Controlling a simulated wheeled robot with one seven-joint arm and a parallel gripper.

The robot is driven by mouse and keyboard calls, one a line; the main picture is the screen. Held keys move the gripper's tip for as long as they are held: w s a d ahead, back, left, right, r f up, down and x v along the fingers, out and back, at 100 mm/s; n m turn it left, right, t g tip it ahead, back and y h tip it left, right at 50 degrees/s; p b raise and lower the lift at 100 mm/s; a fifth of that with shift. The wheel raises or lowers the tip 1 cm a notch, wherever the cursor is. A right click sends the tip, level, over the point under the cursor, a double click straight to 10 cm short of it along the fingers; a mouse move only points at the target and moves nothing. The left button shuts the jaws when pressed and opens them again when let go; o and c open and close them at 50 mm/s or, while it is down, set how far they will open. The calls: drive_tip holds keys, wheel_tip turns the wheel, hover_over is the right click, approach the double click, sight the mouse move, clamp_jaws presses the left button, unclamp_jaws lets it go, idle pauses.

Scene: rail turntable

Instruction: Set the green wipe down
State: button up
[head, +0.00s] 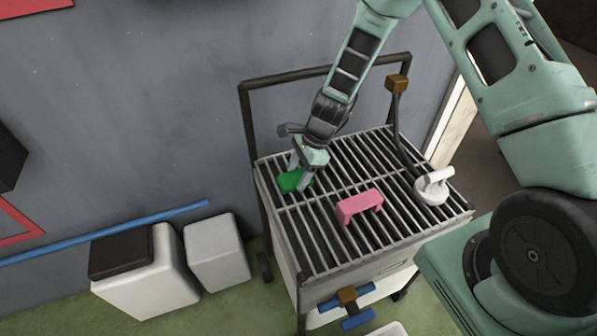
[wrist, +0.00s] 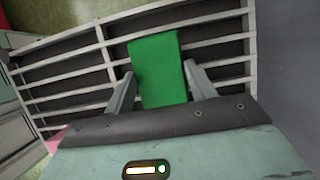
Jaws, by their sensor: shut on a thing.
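The green wipe (head: 290,181) is a small green block at the far left part of a slatted metal rack top on a cart. My gripper (head: 303,178) is over it, pointing down, with its fingers closed on it. In the wrist view the green wipe (wrist: 158,68) stands out between the two fingers (wrist: 160,88), with the slats behind it. I cannot tell whether the wipe touches the slats or is just above them.
A pink handled block (head: 359,206) and a white round piece with a handle (head: 433,187) sit on the rack (head: 327,253). The cart's dark rail (head: 290,75) rises behind. White bins (head: 160,275) stand on the floor at left. Slats between wipe and pink block are clear.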

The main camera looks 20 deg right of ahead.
drive_tip(key=shift+f, duration=0.1)
drive_tip(key=o, duration=0.9)
drive_tip(key=v, duration=1.2)
drive_tip(key=s+a+r+n+g+h, duration=0.1)
drive_tip(key=s+a+r+n, duration=0.8)
drive_tip(key=s+a+n, duration=0.1)
drive_tip(key=shift+s+a+r+n+t+h, duration=0.2)
drive_tip(key=shift+s+r+n+h, duration=0.55)
drive_tip(key=shift+s+n, duration=2.05)
drive_tip(key=shift+s+a+r+n+t+h, duration=0.2)
drive_tip(key=shift+s+r+n, duration=0.9)
drive_tip(key=shift+s+n, duration=1.7)
drive_tip(key=shift+s+a+r+n+t+h, duration=0.15)
drive_tip(key=shift+s+r+n+h, duration=0.6)
drive_tip(key=shift+s+n, duration=2.05)
